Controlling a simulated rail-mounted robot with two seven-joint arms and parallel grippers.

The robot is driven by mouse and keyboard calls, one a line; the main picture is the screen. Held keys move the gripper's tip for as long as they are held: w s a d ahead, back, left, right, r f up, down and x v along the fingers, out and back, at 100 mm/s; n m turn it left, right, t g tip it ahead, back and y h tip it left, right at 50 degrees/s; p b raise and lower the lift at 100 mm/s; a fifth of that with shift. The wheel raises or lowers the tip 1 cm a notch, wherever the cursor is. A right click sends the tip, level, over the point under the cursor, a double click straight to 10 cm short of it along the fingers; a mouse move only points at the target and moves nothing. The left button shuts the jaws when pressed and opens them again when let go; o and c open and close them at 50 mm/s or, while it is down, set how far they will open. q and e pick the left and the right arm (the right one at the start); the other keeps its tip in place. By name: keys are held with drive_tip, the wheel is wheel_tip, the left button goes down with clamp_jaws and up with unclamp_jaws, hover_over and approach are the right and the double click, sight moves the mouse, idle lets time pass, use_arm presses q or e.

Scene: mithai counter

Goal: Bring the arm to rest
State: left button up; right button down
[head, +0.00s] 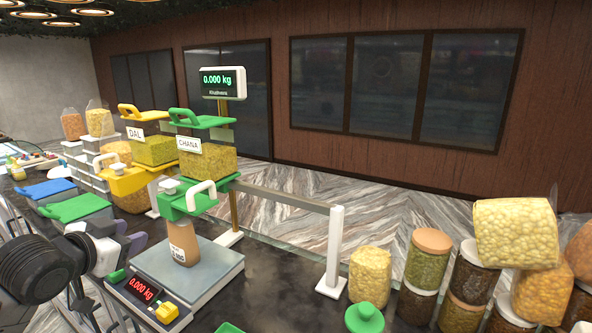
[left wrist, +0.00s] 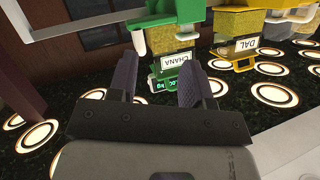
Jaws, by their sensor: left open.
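My left gripper (head: 130,236) is at the lower left in the head view, beside the scale and apart from it. In the left wrist view its two fingers (left wrist: 160,85) are spread with nothing between them. The wrist view is upside down, with the green CHANA dispenser (left wrist: 178,60) beyond the fingers. In the head view a brown container (head: 183,241) stands upright on the scale (head: 218,268), under the CHANA dispenser (head: 206,163). The scale's display reads 0.000 kg. My right gripper is not in view.
The yellow DAL dispenser (head: 151,151) stands left of CHANA. Blue (head: 45,189) and green (head: 73,207) lids or boards lie at the left. Several filled jars, one with an orange lid (head: 431,241), and a bag (head: 516,232) stand at the right. A white post (head: 335,250) stands right of the scale.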

use_arm(q)
drive_tip(key=s+d+f+n+g+y, duration=0.1)
drive_tip(key=s+d+f+g, duration=0.25)
drive_tip(key=s+f, duration=1.1)
drive_tip(key=s+d+f+n+g+y, duration=0.1)
drive_tip(key=s+d+f+n+g, duration=0.2)
drive_tip(key=s+f, duration=1.15)
drive_tip(key=s+d+f+g+y, duration=0.1)
drive_tip(key=s+d+f+g, duration=0.35)
drive_tip(key=s+f, duration=1)
wheel_tip(320, 180, up, 14)
drive_tip(key=w+p, duration=0.1)
drive_tip(key=p, duration=1.5)
drive_tip(key=shift+w+r, duration=0.1)
